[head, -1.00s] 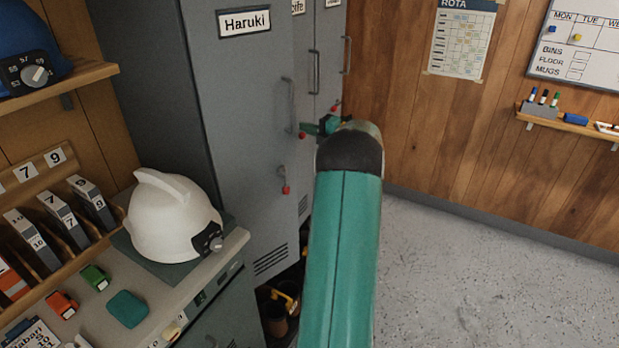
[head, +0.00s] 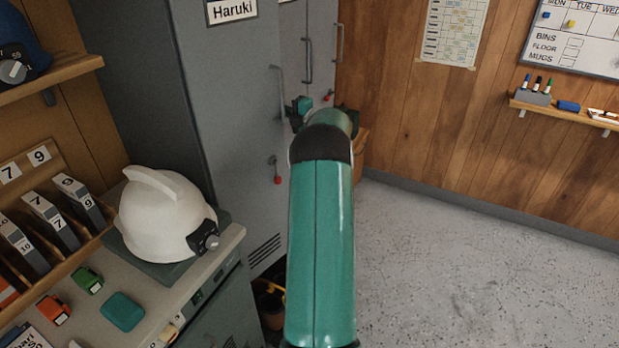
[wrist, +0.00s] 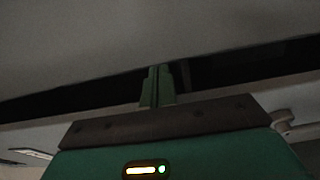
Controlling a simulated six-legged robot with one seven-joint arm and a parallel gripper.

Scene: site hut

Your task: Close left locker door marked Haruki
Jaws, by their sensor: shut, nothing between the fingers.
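The grey locker door marked Haruki (head: 230,85) stands left of centre in the head view, with its name plate (head: 232,10) at the top edge. It has a bar handle (head: 277,92) and a red-tagged key (head: 277,178) below. Boots show in a dark space by its lower right edge, so it looks ajar; my arm hides part of that edge. My gripper (head: 300,108) is beside the handle, largely hidden by my arm. In the wrist view its shut, empty fingers (wrist: 157,85) point at a dark gap between pale panels. I cannot tell if they touch.
More grey lockers (head: 322,40) stand to the right of the Haruki door. A white helmet (head: 160,215) sits on a counter (head: 215,262) at left, close to the lockers. A marker shelf (head: 565,112) is on the wooden wall. The floor (head: 470,270) at right is clear.

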